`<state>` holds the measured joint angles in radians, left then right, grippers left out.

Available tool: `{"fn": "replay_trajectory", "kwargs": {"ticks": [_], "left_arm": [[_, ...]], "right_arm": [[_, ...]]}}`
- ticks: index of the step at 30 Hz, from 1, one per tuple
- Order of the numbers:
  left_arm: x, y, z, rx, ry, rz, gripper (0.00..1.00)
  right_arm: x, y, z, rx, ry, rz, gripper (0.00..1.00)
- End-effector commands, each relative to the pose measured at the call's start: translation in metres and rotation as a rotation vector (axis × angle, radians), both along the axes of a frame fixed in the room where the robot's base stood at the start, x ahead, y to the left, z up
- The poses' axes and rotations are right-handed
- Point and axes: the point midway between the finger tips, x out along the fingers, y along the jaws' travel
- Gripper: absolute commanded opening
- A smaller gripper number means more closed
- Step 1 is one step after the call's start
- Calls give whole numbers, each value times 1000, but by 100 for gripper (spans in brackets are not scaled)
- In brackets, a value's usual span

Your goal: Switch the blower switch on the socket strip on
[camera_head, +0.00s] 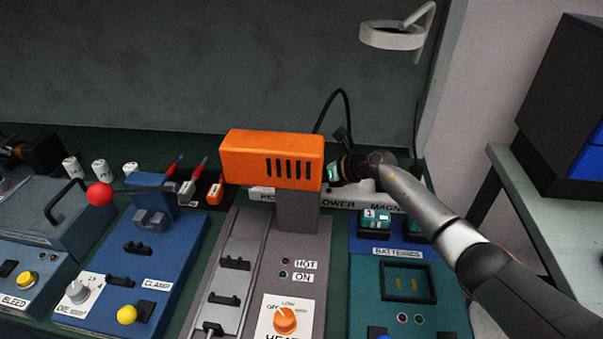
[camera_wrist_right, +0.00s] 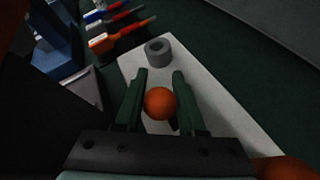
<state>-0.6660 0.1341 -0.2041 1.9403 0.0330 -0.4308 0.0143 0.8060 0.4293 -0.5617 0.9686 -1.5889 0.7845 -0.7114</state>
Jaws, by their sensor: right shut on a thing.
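The white socket strip (camera_head: 262,194) lies behind the orange blower box (camera_head: 270,159) in the head view. Its lettering is partly covered; "LOWER" and "MAGN" can be read. My right gripper (camera_head: 333,172) is at the right end of the orange box, over the strip. In its wrist view the two dark fingers (camera_wrist_right: 158,80) are on either side of the orange knob, shut on it. The knob's base is hidden. My left gripper is not in view.
The grey heater base (camera_head: 300,248) with an orange dial stands in front of the strip. A battery station (camera_head: 400,251) is to the right, a blue clamp unit (camera_head: 155,235) to the left. Red- and blue-tipped tools (camera_head: 190,180) lie left of the box. A white ring lamp (camera_head: 392,36) hangs above.

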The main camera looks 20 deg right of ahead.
Motion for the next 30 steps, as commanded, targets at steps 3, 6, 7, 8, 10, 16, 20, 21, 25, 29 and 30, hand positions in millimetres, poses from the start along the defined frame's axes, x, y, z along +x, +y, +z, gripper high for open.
{"fn": "replay_trajectory", "kwargs": {"ticks": [3,6,7,8,10,16,20,21,25,29,30], "left_arm": [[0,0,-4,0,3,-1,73],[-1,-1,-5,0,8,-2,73],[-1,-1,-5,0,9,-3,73],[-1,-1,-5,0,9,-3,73],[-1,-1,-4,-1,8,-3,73],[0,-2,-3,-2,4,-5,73],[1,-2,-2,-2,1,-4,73],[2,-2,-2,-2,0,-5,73],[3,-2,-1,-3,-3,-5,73],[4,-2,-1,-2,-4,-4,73],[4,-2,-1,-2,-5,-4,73]], "right_arm": [[2,-2,-1,19,55,0,0],[3,-2,-1,28,76,0,0],[3,-2,-1,30,77,-1,0],[2,-2,-1,30,77,-1,0],[2,-2,-1,29,76,0,0],[2,-2,0,29,75,-1,48],[3,-2,0,29,74,-1,62],[3,-2,0,29,74,-1,67],[3,-2,0,29,73,-1,69],[3,-2,1,29,72,0,69],[2,-3,1,28,72,-1,69]]}}
